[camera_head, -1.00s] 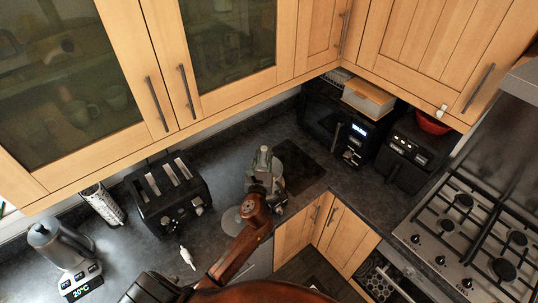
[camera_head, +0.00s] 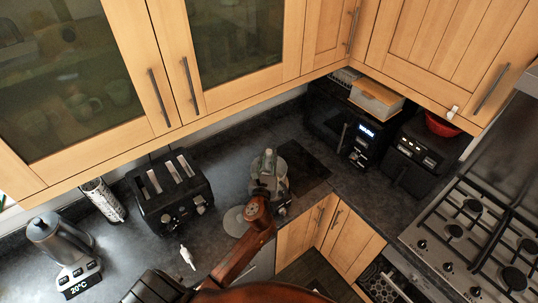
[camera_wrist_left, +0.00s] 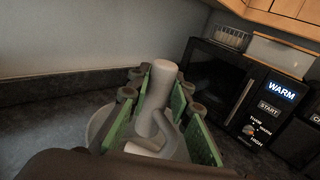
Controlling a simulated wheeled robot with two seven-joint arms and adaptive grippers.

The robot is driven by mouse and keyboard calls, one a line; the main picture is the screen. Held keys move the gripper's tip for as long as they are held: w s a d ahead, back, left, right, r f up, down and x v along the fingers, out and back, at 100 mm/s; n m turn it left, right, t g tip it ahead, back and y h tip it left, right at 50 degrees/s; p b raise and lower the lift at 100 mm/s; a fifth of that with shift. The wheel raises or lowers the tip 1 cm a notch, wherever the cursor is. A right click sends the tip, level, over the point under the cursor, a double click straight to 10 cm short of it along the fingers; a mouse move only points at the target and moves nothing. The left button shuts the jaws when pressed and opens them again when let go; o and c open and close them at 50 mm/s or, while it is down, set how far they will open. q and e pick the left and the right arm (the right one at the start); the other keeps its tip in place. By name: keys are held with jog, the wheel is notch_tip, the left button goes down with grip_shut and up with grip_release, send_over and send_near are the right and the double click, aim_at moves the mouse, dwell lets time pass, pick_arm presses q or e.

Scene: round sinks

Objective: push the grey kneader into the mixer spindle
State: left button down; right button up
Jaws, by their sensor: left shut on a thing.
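My left gripper (camera_head: 268,186) is at the end of the brown arm, over the counter right of the toaster. In the left wrist view its green-padded fingers (camera_wrist_left: 165,112) are shut on the grey kneader (camera_wrist_left: 158,88), a pale cylinder with a curved hook beside it. The kneader stands up between the fingers, slightly tilted. In the head view, round grey parts that look like the mixer (camera_head: 296,160) show around the gripper, partly hidden by it. The spindle cannot be made out, nor whether the kneader touches it. My right gripper is not in view.
A black toaster (camera_head: 170,192) and a kettle (camera_head: 58,238) stand to the left. A small white object (camera_head: 187,257) lies before the toaster. A microwave (camera_head: 338,122) stands behind on the right, under wooden cupboards. A gas hob (camera_head: 470,235) is at right.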

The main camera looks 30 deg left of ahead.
aim_at(269, 167)
pick_arm(q)
notch_tip(269, 167, down, 5)
jog(key=b, duration=0.3)
jog(key=shift+f+b, duration=0.4)
jog(key=shift+b, duration=0.05)
dwell(0.3)
jog(key=shift+f, duration=0.25)
jog(key=shift+s+f, duration=0.1)
jog(key=shift+f, duration=0.15)
dwell(0.7)
jog(key=shift+r, duration=0.1)
